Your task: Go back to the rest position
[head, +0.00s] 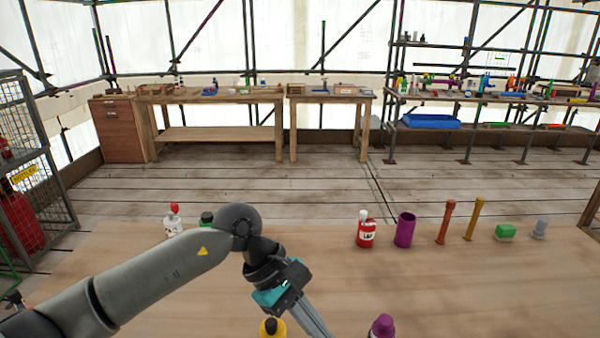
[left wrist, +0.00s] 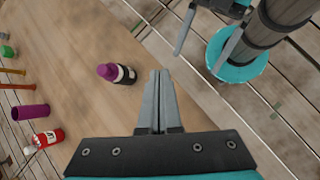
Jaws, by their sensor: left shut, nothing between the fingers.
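My left gripper (head: 318,325) reaches over the near part of the wooden table in the head view. In the left wrist view its fingers (left wrist: 160,75) are together with nothing between them. A purple bottle with a dark band (left wrist: 117,73) stands on the table beside the fingertips, apart from them; its top also shows at the head view's bottom edge (head: 381,328). My right gripper (left wrist: 197,63) shows at the top of the left wrist view, its two fingers apart and empty, in front of my column. It is outside the head view.
A white bottle (head: 173,222) stands behind my left arm; a yellow bottle (head: 271,328) is near the gripper. The table's right front is clear.

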